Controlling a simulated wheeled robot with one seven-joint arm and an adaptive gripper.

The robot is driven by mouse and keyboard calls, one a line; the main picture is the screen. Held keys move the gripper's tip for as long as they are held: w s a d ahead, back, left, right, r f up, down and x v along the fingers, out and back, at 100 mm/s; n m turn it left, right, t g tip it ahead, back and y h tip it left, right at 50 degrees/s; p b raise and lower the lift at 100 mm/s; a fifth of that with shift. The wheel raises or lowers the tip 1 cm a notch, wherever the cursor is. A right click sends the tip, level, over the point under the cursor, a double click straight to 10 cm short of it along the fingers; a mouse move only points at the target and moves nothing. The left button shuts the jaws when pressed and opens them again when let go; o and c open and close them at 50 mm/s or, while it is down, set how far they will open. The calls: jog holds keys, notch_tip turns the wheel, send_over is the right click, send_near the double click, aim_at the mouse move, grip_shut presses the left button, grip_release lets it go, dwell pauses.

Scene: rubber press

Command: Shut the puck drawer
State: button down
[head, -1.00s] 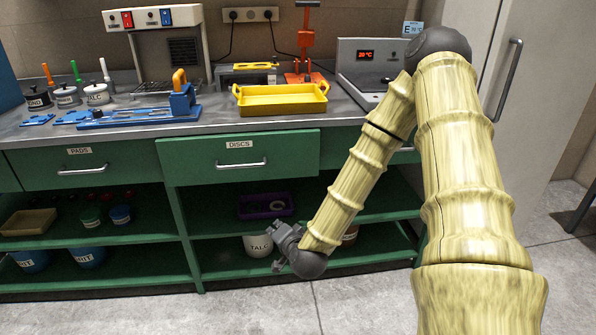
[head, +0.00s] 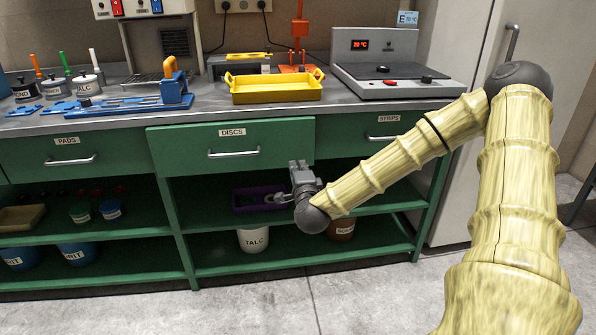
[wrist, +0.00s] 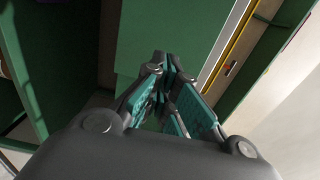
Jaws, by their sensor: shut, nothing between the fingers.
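The drawer labelled DISCS (head: 190,150) is green with a silver bar handle (head: 234,153). It stands out past the cabinet front in the head view. I take it as the puck drawer, though no label says puck. My gripper (head: 298,166) is shut and empty, pointing up, by the lower right part of this drawer's front. I cannot tell whether it touches the drawer. In the wrist view the closed fingers (wrist: 167,75) point toward a green panel (wrist: 160,35), probably a drawer front. The drawer's inside is hidden under the worktop in the head view.
The PADS drawer (head: 35,155) at left and the STRIPS drawer (head: 350,142) at right sit flush. A yellow tray (head: 275,97) and a hotplate (head: 395,88) stand on the worktop. Open shelves below hold a purple tray (head: 245,208) and a TALC tub (head: 252,241).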

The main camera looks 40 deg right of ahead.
aim_at(292, 146)
jog(key=b+x, duration=0.1)
jog(key=x, duration=0.9)
jog(key=shift+w+d+b, duration=0.1)
jog(key=shift+w+b, duration=0.25)
jog(key=shift+w, duration=0.05)
jog(key=b+x, duration=0.1)
jog(key=x, duration=0.3)
jog(key=shift+f, duration=0.15)
jog(key=shift+w+d, duration=0.15)
jog(key=shift+w, duration=0.05)
jog(key=shift+r, duration=0.35)
